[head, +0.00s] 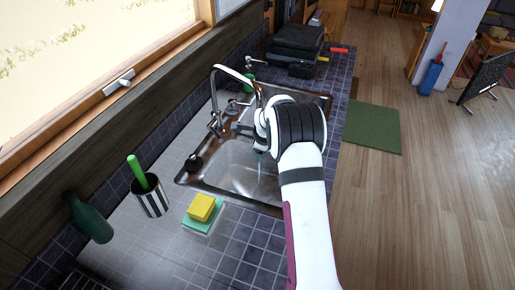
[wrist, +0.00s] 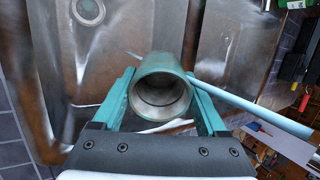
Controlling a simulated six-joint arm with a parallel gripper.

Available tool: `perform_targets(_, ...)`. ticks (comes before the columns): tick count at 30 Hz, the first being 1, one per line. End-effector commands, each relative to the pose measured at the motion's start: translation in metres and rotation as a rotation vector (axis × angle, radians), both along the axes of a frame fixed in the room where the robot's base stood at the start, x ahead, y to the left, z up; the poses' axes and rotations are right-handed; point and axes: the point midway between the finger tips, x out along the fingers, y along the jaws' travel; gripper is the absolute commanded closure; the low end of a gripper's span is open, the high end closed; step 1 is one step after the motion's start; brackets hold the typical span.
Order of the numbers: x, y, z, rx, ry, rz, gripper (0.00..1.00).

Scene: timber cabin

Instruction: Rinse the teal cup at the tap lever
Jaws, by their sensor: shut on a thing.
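The teal cup (wrist: 160,88) sits between my gripper's two teal fingers (wrist: 160,105) in the wrist view, its open mouth facing the camera. My gripper is shut on it over the sink. In the head view my gripper (head: 258,135) is beside the tap (head: 216,122), and my arm mostly hides the cup. The tap's spout arches toward my gripper; I cannot clearly tell its lever. A pale blue streak (wrist: 255,112), which looks like running water, passes beside the cup's rim in the wrist view. I cannot tell whether any enters the cup.
The steel sink (head: 228,172) lies below my gripper. A yellow sponge (head: 201,206), a striped holder with a green-handled brush (head: 150,197) and a dark green bottle (head: 90,218) stand on the near counter. A black case (head: 297,40) is at the far end.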

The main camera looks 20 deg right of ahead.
Motion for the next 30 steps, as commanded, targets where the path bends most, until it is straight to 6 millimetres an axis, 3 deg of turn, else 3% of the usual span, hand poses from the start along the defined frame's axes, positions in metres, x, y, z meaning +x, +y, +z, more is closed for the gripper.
perform_targets(11, 0.004, 0.012, 0.0, -0.002, 0.0, 0.002, 0.87)
perform_targets(30, 0.0, 0.0, 0.0, -0.001, -0.001, 0.0, 0.87)
